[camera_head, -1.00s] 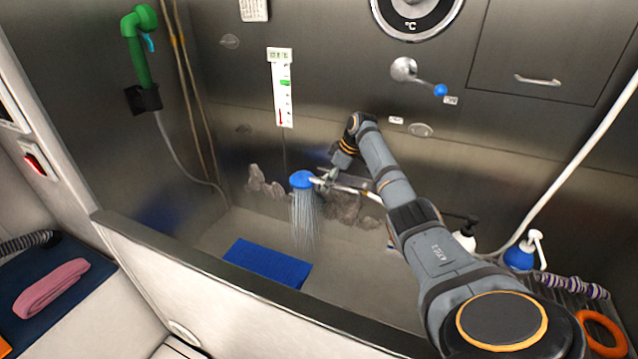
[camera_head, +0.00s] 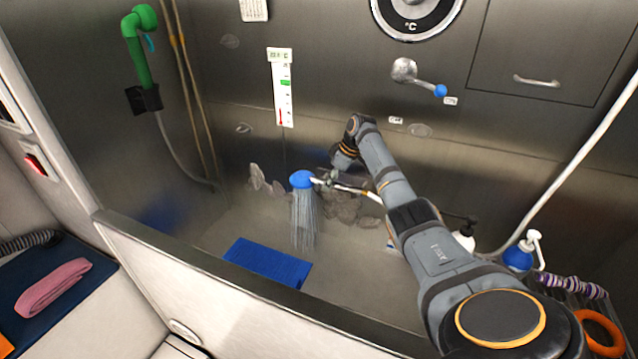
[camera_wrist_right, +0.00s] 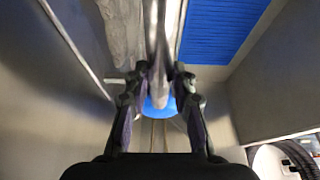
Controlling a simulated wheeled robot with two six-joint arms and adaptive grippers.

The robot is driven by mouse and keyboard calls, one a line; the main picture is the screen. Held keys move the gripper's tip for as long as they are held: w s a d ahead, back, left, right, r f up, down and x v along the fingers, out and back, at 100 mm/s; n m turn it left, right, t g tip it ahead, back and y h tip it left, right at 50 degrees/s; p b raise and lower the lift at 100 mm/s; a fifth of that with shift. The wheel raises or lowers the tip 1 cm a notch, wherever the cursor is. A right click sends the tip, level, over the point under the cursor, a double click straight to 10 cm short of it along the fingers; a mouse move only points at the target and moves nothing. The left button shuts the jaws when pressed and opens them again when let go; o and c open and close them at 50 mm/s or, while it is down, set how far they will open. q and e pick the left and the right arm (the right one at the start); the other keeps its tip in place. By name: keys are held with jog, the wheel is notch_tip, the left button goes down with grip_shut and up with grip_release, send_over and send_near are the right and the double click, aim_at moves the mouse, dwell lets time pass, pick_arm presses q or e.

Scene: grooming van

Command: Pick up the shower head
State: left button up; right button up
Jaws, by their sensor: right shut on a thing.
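The shower head (camera_head: 302,179) has a blue head and a pale handle. It is in the air inside the steel tub, and water streams straight down from it. My right gripper (camera_head: 332,178) is shut on its handle, just behind the blue head. In the right wrist view the handle runs between the two fingers of the right gripper (camera_wrist_right: 159,82), and part of the blue head (camera_wrist_right: 158,106) shows beyond them. The fingers and arm hide part of the handle in the head view. My left gripper is not in view.
A blue mat (camera_head: 267,264) lies on the tub floor below left. The tub's front rim (camera_head: 200,261) runs in front. A green sprayer (camera_head: 137,50) hangs in a wall holder. A mixer lever (camera_head: 421,85) is on the back wall. A blue pump bottle (camera_head: 520,256) stands at right.

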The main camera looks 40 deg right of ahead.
grip_shut()
